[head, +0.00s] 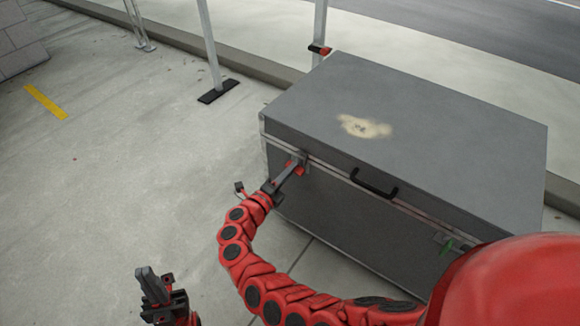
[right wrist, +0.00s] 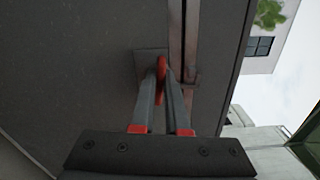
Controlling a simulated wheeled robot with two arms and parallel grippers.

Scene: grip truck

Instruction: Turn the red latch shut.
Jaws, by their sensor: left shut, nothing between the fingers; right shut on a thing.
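The red latch (head: 301,170) is on the front face of a large grey case (head: 440,115), near its left end and just below the lid seam. My right gripper (head: 297,161) reaches up to it and is shut on it. In the right wrist view, the red latch (right wrist: 161,66) stands between the two fingertips of my right gripper (right wrist: 163,80), beside the metal seam strip. The fingers hide part of the latch. My left gripper (head: 153,283) is shut and empty, low at the left over the pavement, well apart from the case.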

